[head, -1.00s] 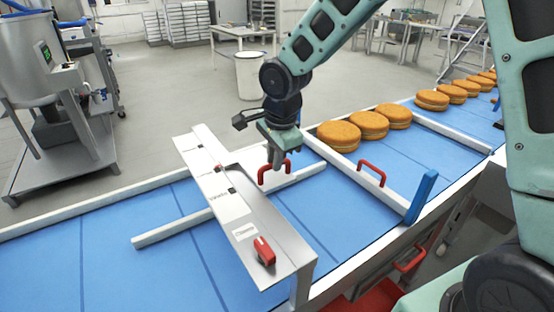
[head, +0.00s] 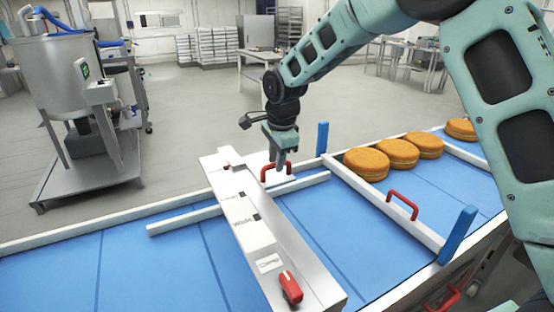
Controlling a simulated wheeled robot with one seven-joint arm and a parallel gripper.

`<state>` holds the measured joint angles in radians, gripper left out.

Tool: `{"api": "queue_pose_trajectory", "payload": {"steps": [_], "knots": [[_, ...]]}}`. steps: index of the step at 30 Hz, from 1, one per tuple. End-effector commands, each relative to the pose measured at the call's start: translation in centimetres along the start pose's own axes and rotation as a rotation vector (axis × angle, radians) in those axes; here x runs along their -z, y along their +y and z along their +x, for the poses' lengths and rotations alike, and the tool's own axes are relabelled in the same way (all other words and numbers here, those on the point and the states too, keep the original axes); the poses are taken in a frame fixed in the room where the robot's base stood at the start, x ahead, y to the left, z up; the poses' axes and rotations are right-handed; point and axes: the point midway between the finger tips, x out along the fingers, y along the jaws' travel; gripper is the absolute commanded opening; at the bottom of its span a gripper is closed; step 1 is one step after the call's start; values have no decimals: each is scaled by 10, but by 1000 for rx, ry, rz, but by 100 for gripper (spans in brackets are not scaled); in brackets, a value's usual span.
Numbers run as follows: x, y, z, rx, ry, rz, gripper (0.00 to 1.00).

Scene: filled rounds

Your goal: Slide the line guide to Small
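The line guide (head: 185,220) is a long pale bar lying along the blue belt, close to the far side rail. Its red handle (head: 264,174) stands near the bar's right part. My gripper (head: 278,168) points down at this handle, with its fingers closed on it; they hide part of the handle. A metal scale plate (head: 268,242) crosses above the belt, with several labels and dark marks, too small to read surely. A small red pointer (head: 228,165) sits near the plate's far end, beyond the two visible marks.
A red knob (head: 290,287) is on the plate's near end. A white gate bar (head: 375,195) with a red handle (head: 402,205) and blue end posts (head: 458,235) crosses the belt to the right. Filled rounds (head: 367,164) wait behind it. A steel tank (head: 75,80) stands at left.

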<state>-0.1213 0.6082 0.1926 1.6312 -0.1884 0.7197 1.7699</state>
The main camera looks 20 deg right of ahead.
Motion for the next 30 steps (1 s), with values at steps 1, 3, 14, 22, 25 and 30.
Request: {"api": "queue_pose_trajectory", "payload": {"steps": [1, 3, 14, 22, 25, 30], "knots": [[0, 0, 0, 0, 0, 0, 36], [0, 0, 0, -1, 0, 0, 36], [0, 0, -11, 1, -1, 1, 36], [-1, 0, -68, 5, 0, -1, 36], [-1, 0, -92, 4, -1, 0, 36], [0, 0, -130, 4, -1, 0, 36]]}}
